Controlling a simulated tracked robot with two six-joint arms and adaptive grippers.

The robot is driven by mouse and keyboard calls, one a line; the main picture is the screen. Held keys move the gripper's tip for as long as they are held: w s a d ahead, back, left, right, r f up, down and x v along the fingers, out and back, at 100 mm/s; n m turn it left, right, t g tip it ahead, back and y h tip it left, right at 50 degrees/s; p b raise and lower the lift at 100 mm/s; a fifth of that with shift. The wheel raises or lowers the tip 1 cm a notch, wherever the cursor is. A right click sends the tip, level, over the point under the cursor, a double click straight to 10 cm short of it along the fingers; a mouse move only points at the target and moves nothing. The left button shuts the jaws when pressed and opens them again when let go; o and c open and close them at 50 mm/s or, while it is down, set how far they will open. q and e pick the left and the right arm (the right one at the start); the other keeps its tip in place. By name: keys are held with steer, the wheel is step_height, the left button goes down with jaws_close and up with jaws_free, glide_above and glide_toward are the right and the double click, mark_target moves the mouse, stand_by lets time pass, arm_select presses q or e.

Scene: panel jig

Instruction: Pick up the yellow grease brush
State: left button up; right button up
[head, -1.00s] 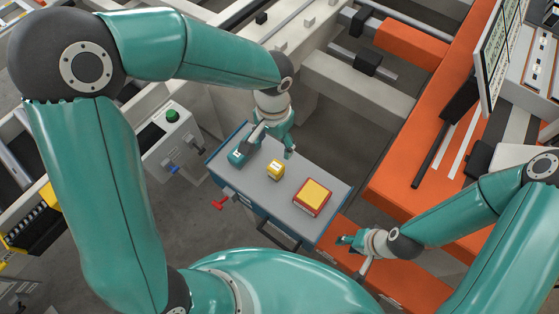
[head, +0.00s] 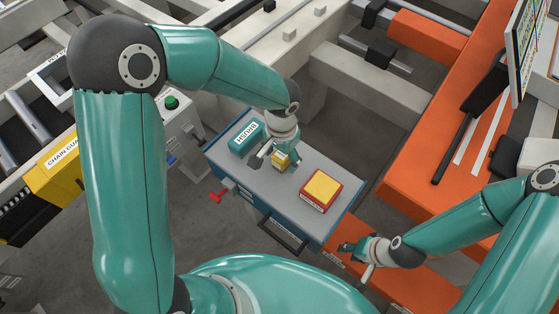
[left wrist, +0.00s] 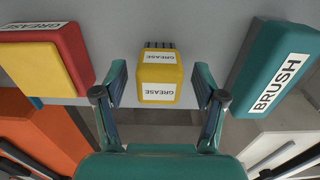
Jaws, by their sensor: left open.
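The yellow grease brush (head: 281,158) is on the grey cart top, partly covered by my left gripper (head: 275,163) in the head view. In the left wrist view, the brush (left wrist: 160,78) is a yellow block with GREASE labels and dark bristles at its far end. It lies between the two spread fingers of my left gripper (left wrist: 161,86), with a gap on each side. My left gripper is open. My right gripper (head: 354,248) is low beyond the cart's right end, away from the brush; its finger opening is too small to judge.
A teal block labelled BRUSH (head: 246,136) lies left of the brush. A red and yellow block labelled GREASE (head: 320,190) lies to its right on the cart (head: 299,165). An orange beam (head: 425,170) stands right.

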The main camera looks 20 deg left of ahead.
arm_select(q)
step_height(320, 180, down, 2)
steer(key=shift+f+b, duration=0.1)
steer(key=shift+b, duration=0.25)
steer(key=shift+c, duration=0.7)
steer(key=c, duration=1.1)
steer(key=shift+r, duration=0.2)
step_height(320, 180, up, 20)
steer(key=shift+f+p, duration=0.1)
steer(key=shift+p, duration=0.25)
steer(key=o, duration=0.6)
steer(key=c, duration=0.5)
